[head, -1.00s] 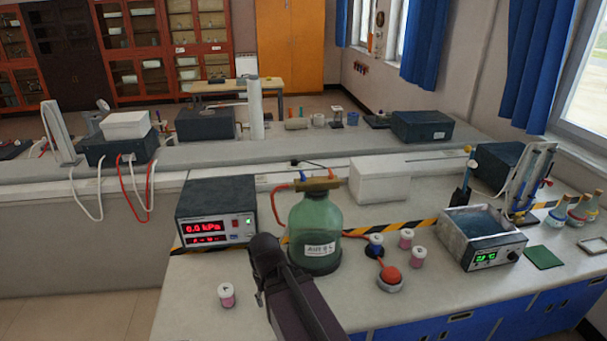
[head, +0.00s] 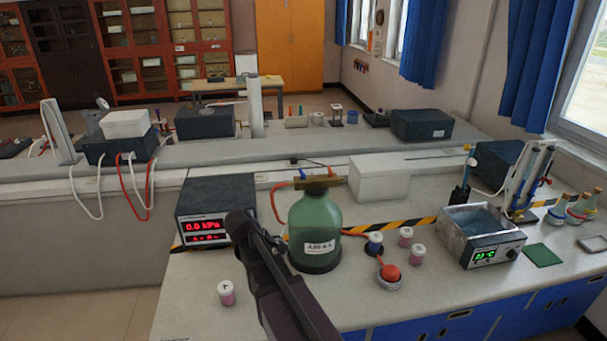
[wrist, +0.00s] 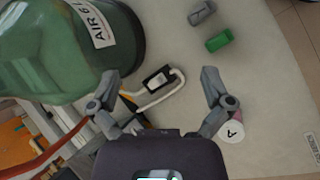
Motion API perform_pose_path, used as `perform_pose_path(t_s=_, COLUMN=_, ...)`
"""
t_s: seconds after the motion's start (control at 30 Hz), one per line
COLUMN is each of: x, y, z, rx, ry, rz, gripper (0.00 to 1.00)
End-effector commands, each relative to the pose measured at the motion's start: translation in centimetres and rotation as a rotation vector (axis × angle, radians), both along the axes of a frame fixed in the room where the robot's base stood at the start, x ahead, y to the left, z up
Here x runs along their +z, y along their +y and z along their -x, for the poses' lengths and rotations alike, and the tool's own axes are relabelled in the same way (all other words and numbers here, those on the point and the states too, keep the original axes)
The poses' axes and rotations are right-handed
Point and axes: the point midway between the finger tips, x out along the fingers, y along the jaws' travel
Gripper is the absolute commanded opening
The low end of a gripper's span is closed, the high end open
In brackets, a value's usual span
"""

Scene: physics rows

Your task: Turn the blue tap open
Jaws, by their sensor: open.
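The blue tap (head: 303,174) is small and sits on the left of the brass manifold (head: 319,184) on top of the green bottle (head: 316,228). A red tap (head: 331,171) stands on the manifold's right. My arm reaches up from the bottom in the head view, its end left of the bottle and lower than the taps; the fingers cannot be made out there. In the wrist view my gripper (wrist: 160,85) is open, with its fingers spread and nothing held. The bottle (wrist: 60,50) fills the upper left there, beside the left finger. Neither tap shows in the wrist view.
A pressure readout box (head: 212,212) stands left of the bottle, close behind my arm. A pink jar (head: 226,292) stands at the front left. More small jars (head: 405,237) and a red-topped piece (head: 390,273) lie right of the bottle. A water bath (head: 480,240) stands further right.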

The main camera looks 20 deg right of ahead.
Motion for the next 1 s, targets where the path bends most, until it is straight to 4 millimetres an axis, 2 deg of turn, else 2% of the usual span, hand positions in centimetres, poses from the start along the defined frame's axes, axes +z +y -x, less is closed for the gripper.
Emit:
perform_pose_path(t_s=0.03, x=0.7, y=-0.5, z=-2.0, rx=0.05, ry=0.038, rz=0.06, gripper=1.0)
perform_pose_path(t_s=0.3, x=5.5, y=-3.0, z=-8.4, rx=0.294, ry=0.313, rz=0.391, gripper=1.0)
perform_pose_path(t_s=0.6, x=12.0, y=-3.0, z=-14.9, rx=0.431, ry=0.677, rz=0.705, gripper=1.0)
perform_pose_path(t_s=0.8, x=14.9, y=-2.3, z=-17.3, rx=0.447, ry=0.846, rz=0.818, gripper=1.0)
perform_pose_path(t_s=1.0, x=15.9, y=-2.0, z=-17.9, rx=0.447, ry=0.905, rz=0.852, gripper=1.0)
